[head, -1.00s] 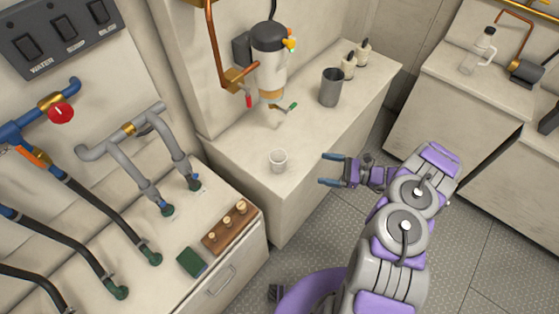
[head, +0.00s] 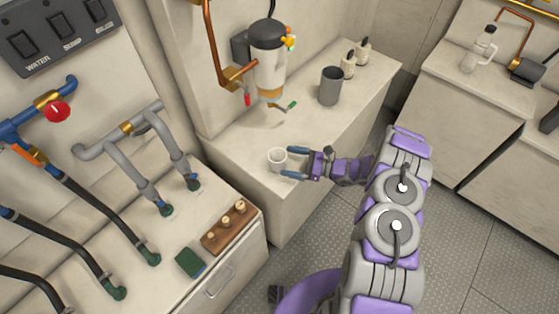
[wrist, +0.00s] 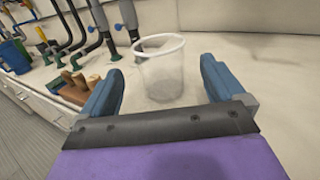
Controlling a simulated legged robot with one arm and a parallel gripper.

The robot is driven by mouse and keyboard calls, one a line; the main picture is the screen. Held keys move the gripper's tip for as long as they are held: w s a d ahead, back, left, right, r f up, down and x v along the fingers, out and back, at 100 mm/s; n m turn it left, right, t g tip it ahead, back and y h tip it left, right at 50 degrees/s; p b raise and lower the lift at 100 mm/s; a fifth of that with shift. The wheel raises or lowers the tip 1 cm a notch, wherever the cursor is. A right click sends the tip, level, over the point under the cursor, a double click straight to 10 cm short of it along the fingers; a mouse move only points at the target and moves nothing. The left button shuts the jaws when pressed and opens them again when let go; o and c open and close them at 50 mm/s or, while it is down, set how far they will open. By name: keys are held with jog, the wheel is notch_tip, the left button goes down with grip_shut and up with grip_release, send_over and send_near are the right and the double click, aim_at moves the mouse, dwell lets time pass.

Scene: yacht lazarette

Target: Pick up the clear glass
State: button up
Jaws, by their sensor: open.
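The clear glass (head: 277,160) stands upright near the front edge of the middle counter in the head view. In the wrist view the glass (wrist: 160,72) is see-through and sits just ahead of and between my two blue fingers. My gripper (head: 291,163) is open and empty, its fingertips at the right side of the glass in the head view. In the wrist view my gripper (wrist: 160,82) has one finger on each side, with gaps to the glass. I cannot tell whether the fingertips overlap the glass in depth.
A grey cup (head: 331,87) and two small bottles (head: 355,60) stand farther back on the counter. A filter unit (head: 268,60) hangs above it. A wooden block with pegs (head: 226,229) and a green pad (head: 190,262) lie on the left counter. The counter around the glass is clear.

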aim_at(278, 158)
jog(key=a, duration=0.2)
jog(key=w+a, duration=0.1)
jog(key=a, duration=0.2)
jog(key=shift+w+a, duration=0.1)
jog(key=shift+a, duration=0.2)
jog(key=shift+d, duration=0.5)
jog(key=shift+c, duration=1.4)
jog(key=shift+a, duration=0.3)
jog(key=c, duration=0.7)
jog(key=shift+c, duration=0.4)
jog(key=shift+d+r, duration=0.1)
